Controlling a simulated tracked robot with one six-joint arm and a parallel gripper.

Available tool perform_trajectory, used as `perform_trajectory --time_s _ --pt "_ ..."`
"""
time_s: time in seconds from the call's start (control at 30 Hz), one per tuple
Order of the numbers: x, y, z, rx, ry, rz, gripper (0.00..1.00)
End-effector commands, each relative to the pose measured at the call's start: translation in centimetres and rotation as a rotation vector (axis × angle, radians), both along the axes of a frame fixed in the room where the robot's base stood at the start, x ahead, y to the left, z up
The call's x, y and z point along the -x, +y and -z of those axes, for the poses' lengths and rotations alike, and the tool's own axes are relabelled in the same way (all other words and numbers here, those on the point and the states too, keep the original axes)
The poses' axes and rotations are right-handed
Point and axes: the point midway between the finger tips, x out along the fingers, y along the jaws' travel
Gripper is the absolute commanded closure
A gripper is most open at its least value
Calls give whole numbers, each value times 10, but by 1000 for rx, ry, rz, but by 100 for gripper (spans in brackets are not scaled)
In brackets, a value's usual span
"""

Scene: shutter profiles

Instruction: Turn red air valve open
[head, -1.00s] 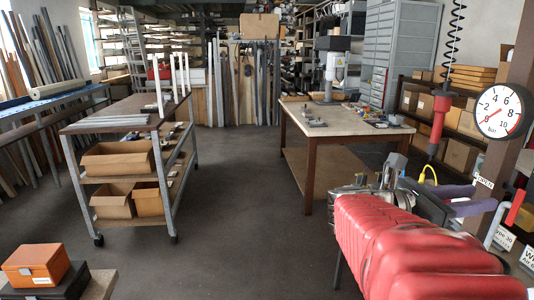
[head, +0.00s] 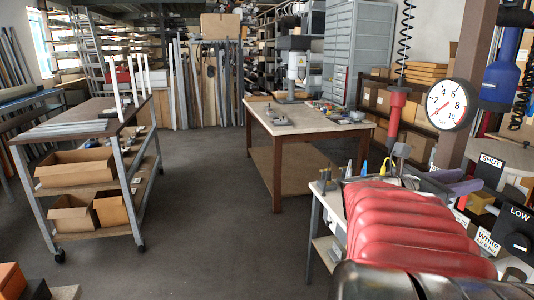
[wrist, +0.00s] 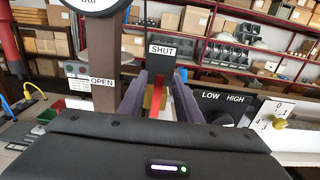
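In the wrist view, a dark reddish upright piece (wrist: 160,66), probably the red valve lever, stands below the SHUT sign (wrist: 162,50). A yellowish part shows under it. The OPEN sign (wrist: 102,82) is to its left. My gripper (wrist: 160,82) has its two purple fingers apart, one on each side of this piece, with gaps visible. I cannot tell whether either finger touches it.
A pressure gauge (head: 447,104) hangs on the brown post (head: 468,65) close to my gripper. A LOW sign (head: 519,213) is at the right. A red hanging tool (head: 396,108) is behind. A wooden-topped table (head: 310,117) and a cart (head: 75,128) stand left, with clear floor between.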

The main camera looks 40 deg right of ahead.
Motion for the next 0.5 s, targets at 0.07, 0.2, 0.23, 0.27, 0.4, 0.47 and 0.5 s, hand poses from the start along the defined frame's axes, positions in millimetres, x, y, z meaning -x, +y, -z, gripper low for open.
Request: perform_trajectory --time_s 0.07,0.2,0.23,0.27,0.4,0.47,0.5 --pt "5 -9 0 -1 2 4 69" --pt "10 -22 0 0 1 3 69" --pt "11 -24 0 0 1 2 69" --pt "12 -26 0 0 1 2 69" --pt "13 -30 0 1 1 1 69" --pt "13 -30 0 1 0 1 69" --pt "13 -30 0 1 0 0 69"
